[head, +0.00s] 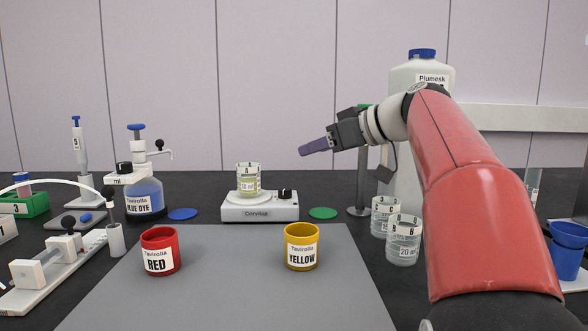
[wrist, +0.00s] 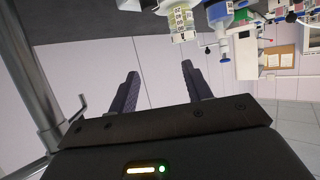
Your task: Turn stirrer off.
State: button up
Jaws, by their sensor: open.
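The stirrer (head: 260,208) is a white box labelled Corvilap, standing on the dark bench behind the grey mat. A black knob (head: 286,194) sits on its right side; I cannot read its setting. A beaker labelled A (head: 248,181) with pale yellow liquid stands on its round plate. The beaker also shows upside down in the wrist view (wrist: 181,20). My gripper (head: 303,151) is in the air above and to the right of the stirrer, pointing left. In the wrist view its two fingers (wrist: 158,82) are apart with nothing between them.
A metal stand (head: 360,185) rises close behind my gripper. Beakers (head: 404,240) stand to the right by my arm. A red cup (head: 160,251) and a yellow cup (head: 301,246) stand on the mat (head: 230,290). A blue dye bottle (head: 144,196) is left of the stirrer.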

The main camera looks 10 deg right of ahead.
jog(key=b, duration=0.2)
send_near(290, 191)
jog(key=shift+w+a+f, duration=0.3)
jog(key=shift+w+a, duration=0.05)
jog(key=shift+w, duration=0.1)
jog(key=x, duration=0.7)
jog(key=shift+w+a+p, duration=0.15)
jog(key=shift+w+p, duration=0.05)
jog(key=shift+p, duration=0.1)
